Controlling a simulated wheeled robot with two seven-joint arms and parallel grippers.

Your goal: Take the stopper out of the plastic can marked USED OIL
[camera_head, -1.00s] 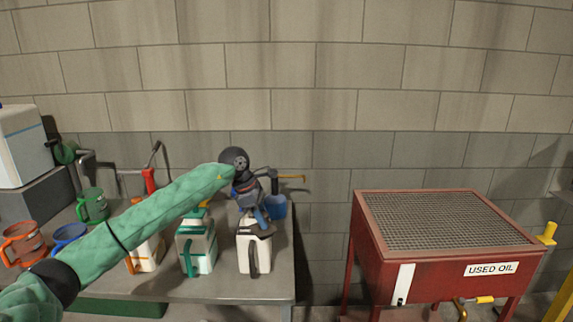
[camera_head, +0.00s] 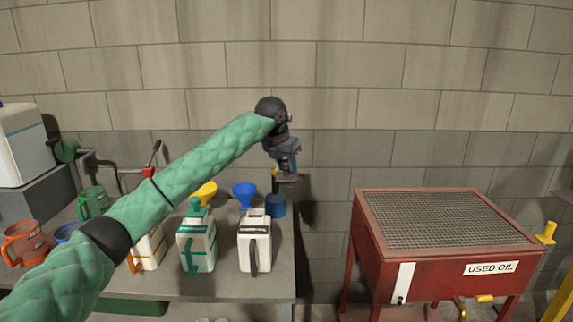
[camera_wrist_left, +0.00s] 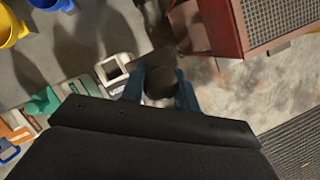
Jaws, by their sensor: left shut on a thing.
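A white plastic can with a black handle (camera_head: 255,242) stands upright at the right end of the bench. In the left wrist view its open square mouth (camera_wrist_left: 114,69) shows no stopper in it. My right gripper is not in view.
A can with green parts (camera_head: 197,244) stands left of the white can. A blue funnel (camera_head: 244,193) and blue cup (camera_head: 276,206) are behind. A red tank with a mesh top (camera_head: 440,219), labelled USED OIL, stands right, across a gap.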

